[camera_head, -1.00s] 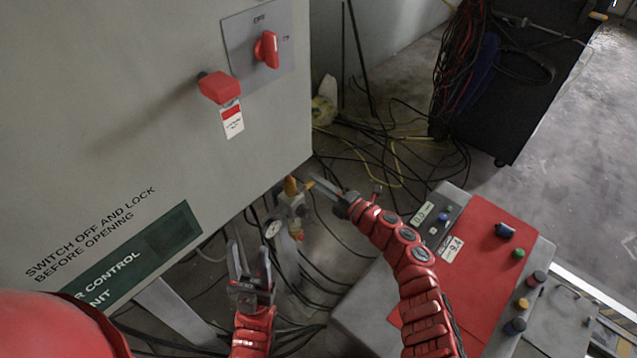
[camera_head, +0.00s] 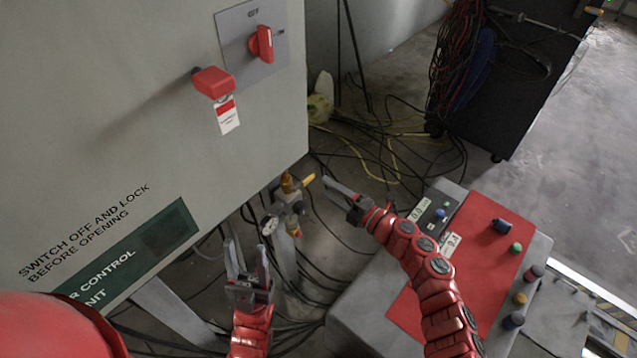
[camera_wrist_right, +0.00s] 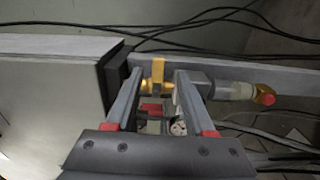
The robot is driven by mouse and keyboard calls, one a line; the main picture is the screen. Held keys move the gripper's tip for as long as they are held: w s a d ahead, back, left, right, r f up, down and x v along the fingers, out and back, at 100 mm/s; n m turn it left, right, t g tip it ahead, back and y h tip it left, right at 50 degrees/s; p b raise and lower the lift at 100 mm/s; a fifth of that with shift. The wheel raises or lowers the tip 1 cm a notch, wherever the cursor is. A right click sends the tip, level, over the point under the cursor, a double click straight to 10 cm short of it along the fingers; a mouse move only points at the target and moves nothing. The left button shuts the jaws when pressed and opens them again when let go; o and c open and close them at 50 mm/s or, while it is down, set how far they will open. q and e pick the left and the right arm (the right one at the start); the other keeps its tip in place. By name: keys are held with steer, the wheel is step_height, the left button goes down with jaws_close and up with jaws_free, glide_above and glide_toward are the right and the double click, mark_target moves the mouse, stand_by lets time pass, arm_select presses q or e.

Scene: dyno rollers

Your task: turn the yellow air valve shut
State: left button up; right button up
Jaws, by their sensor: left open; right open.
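The yellow air valve lever (camera_head: 308,180) points right from a brass-coloured valve body (camera_head: 288,186) beside the grey cabinet's lower edge. My right gripper (camera_head: 326,181) is open, its fingertips just right of the lever's end. In the right wrist view, the yellow lever (camera_wrist_right: 151,63) and brass fitting (camera_wrist_right: 157,86) show between the open fingers (camera_wrist_right: 160,74); I cannot tell whether they touch. A round gauge (camera_head: 269,225) is below left of the valve and also shows in the wrist view (camera_wrist_right: 178,126). My left gripper (camera_head: 245,247) is open and empty, below left of the gauge.
The grey cabinet (camera_head: 120,100) carries a red rotary switch (camera_head: 262,44) and a red padlock-like block with a tag (camera_head: 213,82). A red-topped control box (camera_head: 455,275) stands right. Black and yellow cables (camera_head: 385,150) cover the floor behind. A black cart (camera_head: 510,85) stands further back.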

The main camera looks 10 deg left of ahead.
steer(key=b+v, duration=0.1)
steer(key=v, duration=1.1)
steer(key=shift+b, duration=0.3)
steer(key=shift+s, duration=0.1)
